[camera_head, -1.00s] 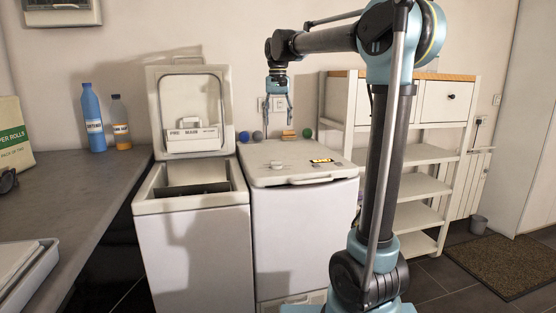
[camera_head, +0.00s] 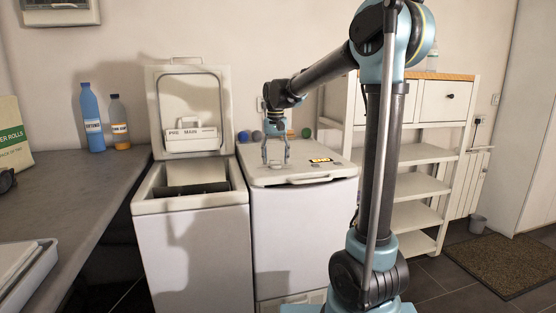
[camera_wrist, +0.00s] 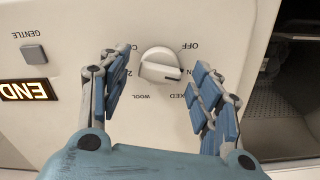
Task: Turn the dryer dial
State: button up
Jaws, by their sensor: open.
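The dryer (camera_head: 305,225) is the closed white machine on the right of the pair, with a small lit display on its top. In the wrist view its dial (camera_wrist: 160,66) is a round off-white knob with a raised grip bar, ringed by labels such as OFF and WOOL. My gripper (camera_head: 275,160) points down over the dryer top. In the wrist view my gripper (camera_wrist: 163,80) is open, with one blue-padded finger on each side of the dial. A gap shows between each finger and the knob. In the head view the dial is hidden by the gripper.
The washer (camera_head: 192,210) stands left of the dryer with its lid raised. A GENTLE button (camera_wrist: 33,54) and a lit END display (camera_wrist: 24,90) sit beside the dial. Small coloured balls (camera_head: 250,136) lie behind the dryer top. A shelf unit (camera_head: 425,155) stands to the right.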

jog(key=shift+f, duration=0.2)
jog(key=c, duration=1.1)
jog(key=shift+o, duration=0.2)
jog(key=shift+d, duration=0.25)
jog(key=shift+a, duration=0.2)
jog(key=shift+d+n, duration=0.15)
jog(key=shift+n, duration=2.05)
jog(key=n, duration=0.5)
jog(key=shift+w+d, duration=0.1)
jog(key=shift+n, duration=0.4)
